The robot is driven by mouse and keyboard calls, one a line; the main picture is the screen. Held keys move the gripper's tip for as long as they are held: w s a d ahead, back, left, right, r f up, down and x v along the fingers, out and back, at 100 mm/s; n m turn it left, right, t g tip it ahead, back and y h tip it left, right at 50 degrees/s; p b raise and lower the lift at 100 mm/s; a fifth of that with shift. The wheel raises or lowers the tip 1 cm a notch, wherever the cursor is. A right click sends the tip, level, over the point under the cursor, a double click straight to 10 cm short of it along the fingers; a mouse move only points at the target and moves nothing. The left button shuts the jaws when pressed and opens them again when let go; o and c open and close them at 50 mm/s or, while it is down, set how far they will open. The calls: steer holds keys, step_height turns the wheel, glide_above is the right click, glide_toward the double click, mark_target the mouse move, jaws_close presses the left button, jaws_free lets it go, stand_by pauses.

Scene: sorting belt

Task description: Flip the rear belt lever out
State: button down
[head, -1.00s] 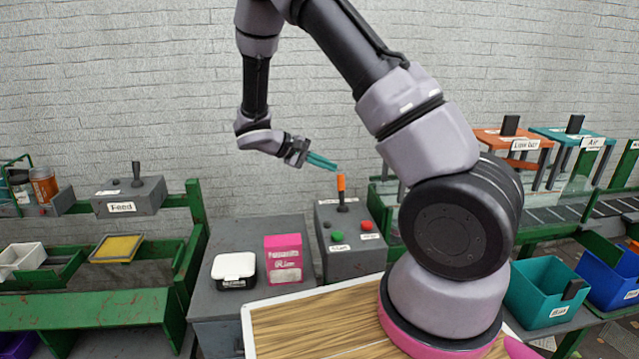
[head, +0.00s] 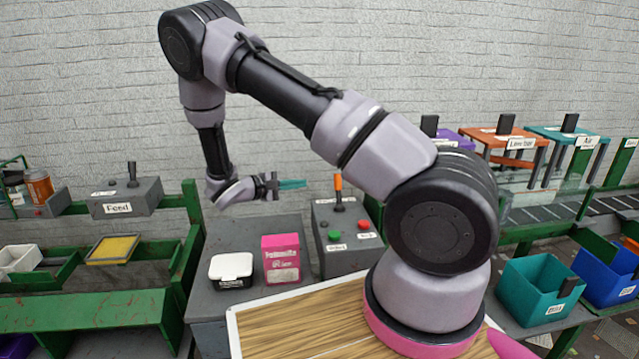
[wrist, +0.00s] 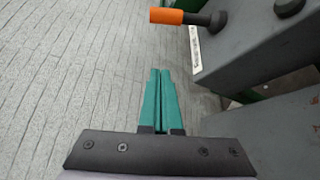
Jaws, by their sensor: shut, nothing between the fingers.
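A lever with an orange handle (head: 338,183) stands upright on a grey control box (head: 349,259) behind the table. It also shows at the top of the wrist view (wrist: 180,16), sticking out from the box's side of the picture. My gripper (head: 303,184) has teal fingers, shut with nothing between them. It points toward the lever from the left, at about handle height in the head view, with a gap between. I cannot read any label naming this lever.
The control box carries a green button (head: 334,236) and a red button (head: 363,225). A pink box (head: 281,260) and a white-lidded container (head: 231,270) stand left of it. A second lever (head: 132,172) stands on a box marked Feed. Coloured gates and bins are at right.

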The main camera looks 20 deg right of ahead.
mark_target(338, 190)
steer(key=shift+s+d+f, duration=0.1)
steer(key=shift+s+d, duration=0.05)
steer(key=shift+d, duration=1.4)
steer(key=shift+s+d+f, duration=0.1)
steer(key=shift+s+d, duration=0.1)
steer(key=shift+d, duration=1.3)
steer(key=shift+s+d, duration=0.15)
steer(key=shift+d, duration=1.4)
steer(key=shift+s+r+m, duration=0.15)
steer(key=shift+s+m, duration=0.05)
steer(key=shift+m, duration=0.1)
